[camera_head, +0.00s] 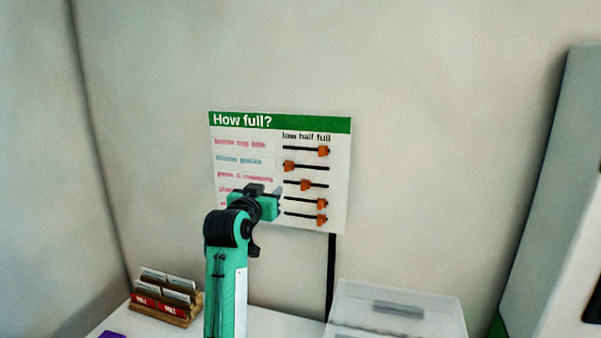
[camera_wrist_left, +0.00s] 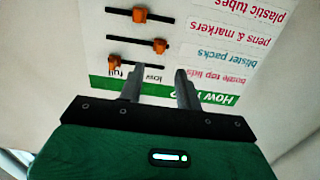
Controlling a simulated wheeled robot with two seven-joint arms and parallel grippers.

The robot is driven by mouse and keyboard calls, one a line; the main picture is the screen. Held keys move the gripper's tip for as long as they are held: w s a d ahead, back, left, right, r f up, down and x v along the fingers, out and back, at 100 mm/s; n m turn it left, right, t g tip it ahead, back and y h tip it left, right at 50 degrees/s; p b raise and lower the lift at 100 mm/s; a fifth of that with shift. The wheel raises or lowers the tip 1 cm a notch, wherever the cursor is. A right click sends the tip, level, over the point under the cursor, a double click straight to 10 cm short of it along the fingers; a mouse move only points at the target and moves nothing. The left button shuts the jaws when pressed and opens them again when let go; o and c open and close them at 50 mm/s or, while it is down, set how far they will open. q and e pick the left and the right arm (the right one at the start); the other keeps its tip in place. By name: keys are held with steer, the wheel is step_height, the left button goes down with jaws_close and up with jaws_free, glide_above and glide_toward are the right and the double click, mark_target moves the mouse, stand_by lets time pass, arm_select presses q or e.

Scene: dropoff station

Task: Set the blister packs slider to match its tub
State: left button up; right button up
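The white "How full?" board (camera_head: 230,135) hangs on the wall with a column of orange sliders on black tracks. The blister packs slider (camera_head: 289,166) is at the low end of its track. In the left wrist view the board is upside down, and that slider (camera_wrist_left: 159,46) lies just beyond the fingertips. My left gripper (camera_head: 277,194) is in front of the board's lower middle, hiding part of the lower labels. In the left wrist view its two fingers (camera_wrist_left: 157,76) are apart with nothing between them. My right gripper is out of view. No blister packs tub can be identified.
The bottle top lids slider (camera_head: 323,151) is at full, the pens and markers slider (camera_head: 305,185) near half. A wooden card holder (camera_head: 178,318) and a clear plastic box (camera_head: 440,318) stand below. A grey-green unit (camera_head: 570,150) is at right. Wall above the board is clear.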

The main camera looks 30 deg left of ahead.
mark_target(286, 168)
arm_select(q)
steer(key=p+x, duration=0.2)
steer(key=x, duration=0.2)
steer(key=r+p+x, duration=0.1)
steer(key=x, duration=0.3)
steer(key=p+x, duration=0.2)
steer(key=x, duration=0.2)
steer(key=shift+w+a+r+p, duration=0.2)
steer(key=shift+w+r+p, duration=0.1)
steer(key=shift+r+p, duration=0.1)
steer(key=shift+w+a, duration=0.1)
steer(key=shift+w, duration=0.35)
steer(key=shift+c, duration=0.4)
steer(key=shift+f, duration=0.1)
jaws_close()
